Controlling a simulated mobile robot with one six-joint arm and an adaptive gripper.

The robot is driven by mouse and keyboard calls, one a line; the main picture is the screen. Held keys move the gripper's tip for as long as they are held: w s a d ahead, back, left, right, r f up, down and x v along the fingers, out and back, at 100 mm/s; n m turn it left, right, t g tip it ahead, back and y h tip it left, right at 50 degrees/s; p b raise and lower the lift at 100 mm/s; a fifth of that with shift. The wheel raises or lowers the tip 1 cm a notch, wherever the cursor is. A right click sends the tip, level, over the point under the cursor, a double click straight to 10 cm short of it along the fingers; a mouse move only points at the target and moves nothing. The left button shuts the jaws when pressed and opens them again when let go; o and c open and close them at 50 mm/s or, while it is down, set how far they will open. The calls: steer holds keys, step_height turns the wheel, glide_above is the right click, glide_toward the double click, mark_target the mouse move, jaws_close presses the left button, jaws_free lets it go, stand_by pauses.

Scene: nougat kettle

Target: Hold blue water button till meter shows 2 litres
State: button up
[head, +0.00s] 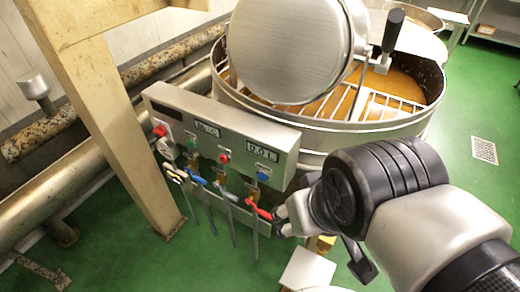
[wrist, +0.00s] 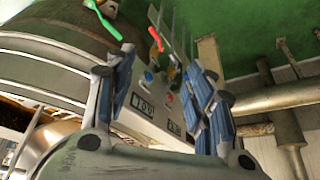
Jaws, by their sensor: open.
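The blue button (head: 263,176) is on the right end of the grey control panel (head: 222,124), below a meter (head: 262,152) that appears to read 0.0 L. In the wrist view the panel is upside down, with the blue button (wrist: 148,76) between my fingers in the picture, near the left finger, and the meter (wrist: 142,105) below it. My gripper (head: 281,214) is open and empty, below and right of the button. In the head view it is close to the red-handled lever (head: 258,209); contact cannot be told. Both fingers show in the wrist view (wrist: 160,66).
A red button (head: 224,158), a green button (head: 192,144) and a red knob (head: 160,131) sit left along the panel. Levers, including a blue-handled one (head: 197,180), hang below. A large kettle (head: 325,137) stands behind. A beige post (head: 110,110) is at left.

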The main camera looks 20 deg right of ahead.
jaws_close()
stand_by(0.4)
stand_by(1.2)
